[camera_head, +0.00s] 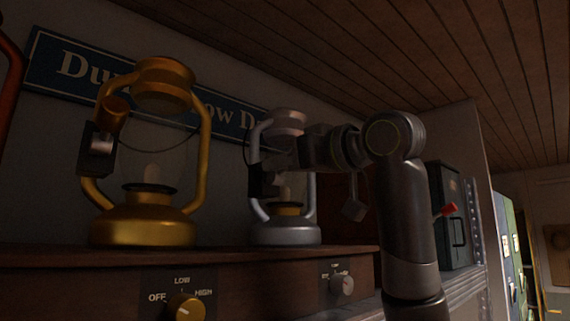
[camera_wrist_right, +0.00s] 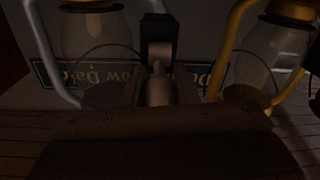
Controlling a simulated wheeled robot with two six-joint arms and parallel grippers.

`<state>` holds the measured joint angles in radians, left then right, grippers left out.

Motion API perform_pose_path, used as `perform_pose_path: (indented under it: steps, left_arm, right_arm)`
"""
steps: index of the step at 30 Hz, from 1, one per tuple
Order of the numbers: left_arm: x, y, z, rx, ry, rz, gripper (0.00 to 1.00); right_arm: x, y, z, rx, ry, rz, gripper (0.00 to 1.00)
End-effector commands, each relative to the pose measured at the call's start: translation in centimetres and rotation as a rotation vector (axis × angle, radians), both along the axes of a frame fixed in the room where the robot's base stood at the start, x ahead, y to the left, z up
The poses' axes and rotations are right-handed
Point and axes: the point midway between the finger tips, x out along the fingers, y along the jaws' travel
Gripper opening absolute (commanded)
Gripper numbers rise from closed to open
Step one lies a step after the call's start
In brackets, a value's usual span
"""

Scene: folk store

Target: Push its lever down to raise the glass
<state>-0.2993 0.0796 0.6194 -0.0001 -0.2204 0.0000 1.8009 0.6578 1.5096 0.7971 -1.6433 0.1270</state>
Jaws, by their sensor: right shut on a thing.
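A silver lantern (camera_head: 285,235) stands upright on a wooden ledge, with a dark lever block (camera_head: 262,181) on its left side. My right gripper (camera_head: 288,158) reaches across its front from the right and hides part of the glass and lever. In the right wrist view the picture is upside down; my right gripper (camera_wrist_right: 158,95) is shut on a pale grey lever (camera_wrist_right: 157,68) coming from the dark block. The silver lantern's glass (camera_wrist_right: 95,40) shows left of it. A gold lantern (camera_head: 145,228) stands to the left, with its own block and lever. My left gripper is not in view.
The wooden ledge (camera_head: 50,262) carries both lanterns and has a gold knob (camera_head: 186,306) and a silver knob (camera_head: 342,285) on its front. A blue sign (camera_head: 50,68) hangs behind. A dark box (camera_head: 450,215) stands at the right. A red frame part (camera_head: 10,75) shows at the left edge.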

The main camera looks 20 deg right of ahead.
Motion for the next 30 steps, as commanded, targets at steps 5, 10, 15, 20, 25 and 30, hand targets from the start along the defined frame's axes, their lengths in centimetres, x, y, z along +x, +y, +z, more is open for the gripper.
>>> perform_pose_path:
  steps: [5,10,15,20,25,30]
  left_arm:
    - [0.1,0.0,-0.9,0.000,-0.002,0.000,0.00]
    - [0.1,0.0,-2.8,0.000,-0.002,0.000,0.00]
    - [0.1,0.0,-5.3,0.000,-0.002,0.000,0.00]
    - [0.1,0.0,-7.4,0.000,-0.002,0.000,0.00]
    - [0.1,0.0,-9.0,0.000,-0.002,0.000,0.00]
    - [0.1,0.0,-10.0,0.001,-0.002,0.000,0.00]
  right_arm:
    - [0.0,-0.1,-0.3,0.010,-0.029,-0.002,0.04]
    - [-0.2,-0.1,-0.9,0.038,-0.103,-0.002,0.04]
    - [-0.4,-0.2,-1.4,0.078,-0.218,-0.001,0.04]
    - [-0.5,-0.2,-1.7,0.119,-0.331,-0.001,0.04]
    - [-0.6,-0.2,-1.8,0.158,-0.438,-0.002,0.04]
    - [-0.6,-0.3,-1.9,0.187,-0.517,-0.002,0.04]
